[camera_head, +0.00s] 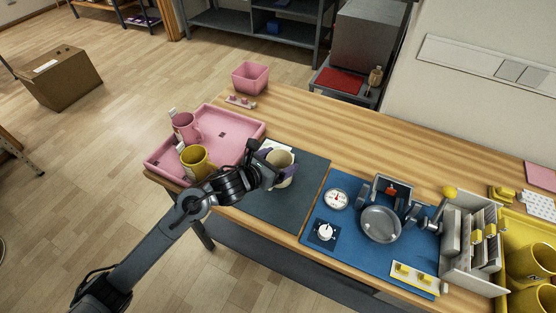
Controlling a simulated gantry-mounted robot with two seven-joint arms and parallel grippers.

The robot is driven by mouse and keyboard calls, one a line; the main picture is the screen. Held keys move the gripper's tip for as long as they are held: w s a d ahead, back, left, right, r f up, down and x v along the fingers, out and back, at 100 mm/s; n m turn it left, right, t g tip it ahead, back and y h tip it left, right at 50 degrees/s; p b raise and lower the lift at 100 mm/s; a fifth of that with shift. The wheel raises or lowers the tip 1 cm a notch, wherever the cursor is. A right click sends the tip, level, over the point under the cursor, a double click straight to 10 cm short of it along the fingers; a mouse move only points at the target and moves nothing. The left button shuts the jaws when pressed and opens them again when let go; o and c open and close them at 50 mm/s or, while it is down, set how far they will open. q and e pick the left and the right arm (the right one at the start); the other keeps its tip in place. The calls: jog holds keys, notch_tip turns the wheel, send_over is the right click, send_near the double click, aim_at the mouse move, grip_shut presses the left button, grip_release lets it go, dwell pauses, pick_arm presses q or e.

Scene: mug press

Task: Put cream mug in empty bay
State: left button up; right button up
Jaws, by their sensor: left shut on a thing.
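The cream mug (281,158) is at the left gripper (273,168), over the far left part of the dark grey mat (288,206). The left gripper is shut on it, with purple parts showing beside the mug. I cannot tell whether the mug touches the mat. A pink tray (240,126) lies to the left, with a pink mug (187,131) and a yellow mug (196,158) in it. A small dark mark shows on a bare part of its floor. My right gripper is not in view.
A blue mat (343,242) on the right holds a press with a round grey plate (381,224), a gauge (337,198) and a dial (325,232). A rack (467,247) and a yellow tray (528,225) with yellow mugs stand at far right. A pink bin (250,77) stands at the back.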

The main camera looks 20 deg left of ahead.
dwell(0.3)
pick_arm(q)
jog(key=shift+f, duration=0.2)
jog(key=o, duration=1.5)
jog(key=shift+r, duration=0.1)
jog(key=shift+r, duration=0.2)
jog(key=b+v, duration=0.1)
jog(key=v, duration=0.9)
jog(key=shift+s+a, duration=0.2)
jog(key=shift+s+a+r, duration=0.1)
jog(key=shift+s+a, duration=0.05)
jog(key=shift+s, duration=0.4)
jog(key=c, duration=0.5)
jog(key=shift+r, duration=0.1)
jog(key=c, duration=0.6)
